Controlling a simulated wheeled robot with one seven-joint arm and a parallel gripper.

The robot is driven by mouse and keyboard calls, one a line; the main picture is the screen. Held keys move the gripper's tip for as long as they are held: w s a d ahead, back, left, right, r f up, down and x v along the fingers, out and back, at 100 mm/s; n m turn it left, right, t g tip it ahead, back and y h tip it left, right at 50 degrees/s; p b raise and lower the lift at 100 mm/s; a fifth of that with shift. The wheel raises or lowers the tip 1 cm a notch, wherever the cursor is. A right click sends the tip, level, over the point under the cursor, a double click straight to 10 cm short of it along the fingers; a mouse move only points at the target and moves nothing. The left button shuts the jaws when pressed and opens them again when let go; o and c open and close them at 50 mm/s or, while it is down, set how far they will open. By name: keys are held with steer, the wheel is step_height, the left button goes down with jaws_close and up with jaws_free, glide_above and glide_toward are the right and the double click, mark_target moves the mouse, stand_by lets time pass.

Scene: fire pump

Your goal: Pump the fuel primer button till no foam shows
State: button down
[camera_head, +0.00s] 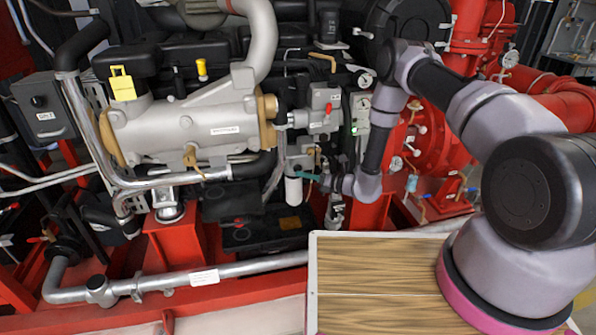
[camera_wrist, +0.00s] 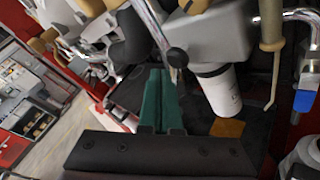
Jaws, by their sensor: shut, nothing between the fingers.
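My gripper (camera_head: 303,176) has teal fingers pressed together. It is beside the white cylindrical filter (camera_head: 293,190) on the pump's engine in the head view. In the wrist view the shut fingers (camera_wrist: 161,74) point into the engine, and the white filter (camera_wrist: 219,92) hangs just right of them under a grey housing (camera_wrist: 210,35). A small dark round knob (camera_wrist: 177,57) shows just beyond and right of the fingertips. I cannot tell for sure whether it is the fuel primer button, or whether the fingers touch it. No foam can be made out.
A silver heat exchanger (camera_head: 185,128) and a bent steel pipe (camera_head: 88,130) lie left of my gripper. A grey box with a red switch (camera_head: 325,105) is above it. A wooden-topped surface (camera_head: 375,285) is in front. A blue-ended fitting (camera_wrist: 303,101) hangs right of the filter.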

stand_by(0.7)
steer(key=shift+w+a, duration=0.15)
steer(key=shift+w, duration=0.25)
steer(key=shift+w+a, duration=0.25)
steer(key=shift+w, duration=0.6)
stand_by(1.0)
steer(key=shift+s+d, duration=0.2)
steer(key=shift+s, duration=0.45)
steer(key=shift+s+d, duration=0.2)
steer(key=shift+s, duration=0.4)
steer(key=shift+s+d, duration=0.2)
steer(key=shift+s, duration=0.6)
steer(key=shift+s+d, duration=0.25)
steer(key=shift+s, duration=0.55)
steer(key=shift+s+d, duration=0.2)
steer(key=shift+s, duration=0.6)
stand_by(0.6)
